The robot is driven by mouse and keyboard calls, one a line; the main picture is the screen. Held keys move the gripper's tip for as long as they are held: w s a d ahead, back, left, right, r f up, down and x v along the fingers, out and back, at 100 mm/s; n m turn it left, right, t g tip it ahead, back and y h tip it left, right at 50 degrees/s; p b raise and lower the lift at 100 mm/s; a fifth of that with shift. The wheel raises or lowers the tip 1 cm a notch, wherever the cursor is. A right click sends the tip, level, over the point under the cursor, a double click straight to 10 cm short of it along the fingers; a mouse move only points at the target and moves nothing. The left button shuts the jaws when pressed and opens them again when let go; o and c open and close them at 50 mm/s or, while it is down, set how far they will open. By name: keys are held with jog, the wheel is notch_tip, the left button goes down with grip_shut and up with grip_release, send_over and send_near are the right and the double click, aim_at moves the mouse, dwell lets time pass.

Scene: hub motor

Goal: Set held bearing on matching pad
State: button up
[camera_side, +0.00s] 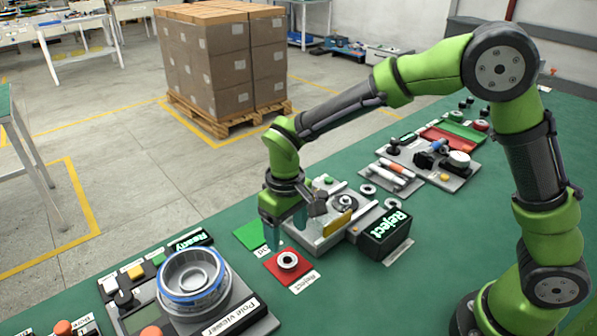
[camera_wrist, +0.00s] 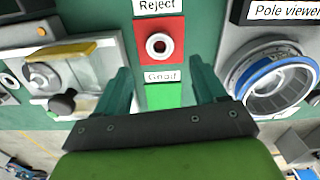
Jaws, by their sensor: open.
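A small pale ring bearing (camera_side: 288,260) lies flat on the red pad (camera_side: 272,267), beside the label reading "Reject" (camera_side: 304,282). In the wrist view the bearing (camera_wrist: 158,46) sits near the middle of the red pad (camera_wrist: 145,31). The green pad (camera_side: 246,231) next to it is empty where visible; it also shows in the wrist view (camera_wrist: 160,96). My gripper (camera_side: 285,228) is open and empty above the pads, with its teal fingers spread. In the wrist view my gripper (camera_wrist: 161,72) has the bearing just past its fingertips, touching neither.
A round device labelled "Pole viewer" (camera_side: 193,277) stands at the front left. A metal fixture (camera_side: 325,215) and a black "Reject" box (camera_side: 382,237) stand close to my gripper on the right. Several loose rings lie beyond the box. Bare green bench lies in front.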

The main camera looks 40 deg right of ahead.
jog(key=s+d+r+m+t+y, duration=0.1)
jog(key=s+d+r+t, duration=0.1)
jog(key=s+d+r, duration=0.35)
jog(key=s+d+r+m+t+y, duration=0.1)
jog(key=s+d+r+m, duration=0.15)
jog(key=r, duration=0.65)
jog(key=s+d+r+m+t, duration=0.1)
jog(key=s+d+t, duration=0.3)
jog(key=s, duration=0.4)
jog(key=shift+d+r+m, duration=0.15)
jog(key=shift+d+m, duration=0.3)
jog(key=shift+d, duration=0.15)
